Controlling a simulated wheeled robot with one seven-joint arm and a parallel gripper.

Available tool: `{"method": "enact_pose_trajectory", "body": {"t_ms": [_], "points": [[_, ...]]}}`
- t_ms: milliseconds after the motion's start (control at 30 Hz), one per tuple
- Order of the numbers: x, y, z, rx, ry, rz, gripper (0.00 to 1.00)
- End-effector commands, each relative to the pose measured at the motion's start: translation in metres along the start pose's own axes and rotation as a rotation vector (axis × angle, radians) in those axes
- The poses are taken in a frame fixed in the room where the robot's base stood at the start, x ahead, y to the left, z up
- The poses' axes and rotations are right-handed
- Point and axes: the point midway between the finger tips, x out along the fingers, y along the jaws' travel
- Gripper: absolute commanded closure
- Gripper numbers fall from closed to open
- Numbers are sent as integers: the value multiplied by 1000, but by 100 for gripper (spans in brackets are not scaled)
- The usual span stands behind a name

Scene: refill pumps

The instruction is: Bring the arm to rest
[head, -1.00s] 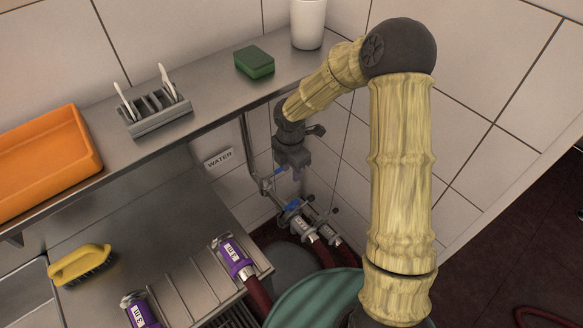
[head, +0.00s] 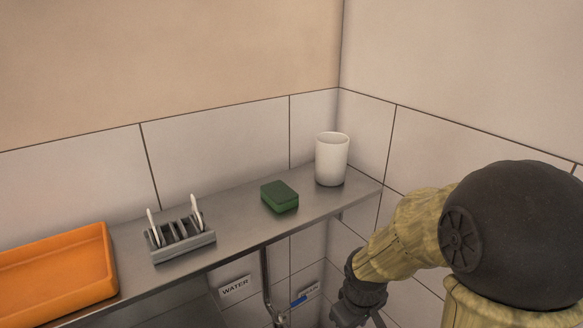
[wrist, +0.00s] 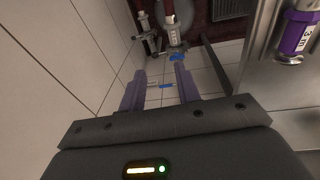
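My gripper (wrist: 159,78) shows in the wrist view with its two fingers apart, and nothing is held between them. In the head view my arm comes in at the lower right, bent at a dark round joint. Its wrist end reaches down below the shelf at the bottom edge, and the fingers are out of that view.
A steel shelf (head: 236,237) holds an orange tray (head: 60,270), a grey rack (head: 181,243), a green sponge (head: 280,196) and a white cup (head: 331,160). A WATER label (head: 235,287) is below. The wrist view shows metal hose couplings (wrist: 174,36) and a purple coupling (wrist: 295,35).

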Motion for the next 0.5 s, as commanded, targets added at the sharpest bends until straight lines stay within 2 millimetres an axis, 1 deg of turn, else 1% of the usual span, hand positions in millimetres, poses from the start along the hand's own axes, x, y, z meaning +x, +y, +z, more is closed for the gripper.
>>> {"method": "enact_pose_trajectory", "body": {"t_ms": [33, 100, 200, 300, 500], "points": [[-9, -1, 12, 133, 24, 8, 67], [-18, -2, 26, 312, 53, 8, 67], [-25, -4, 39, 493, 83, 2, 67], [-28, -4, 44, 570, 96, -2, 67], [-28, -4, 44, 577, 96, -3, 67]]}}
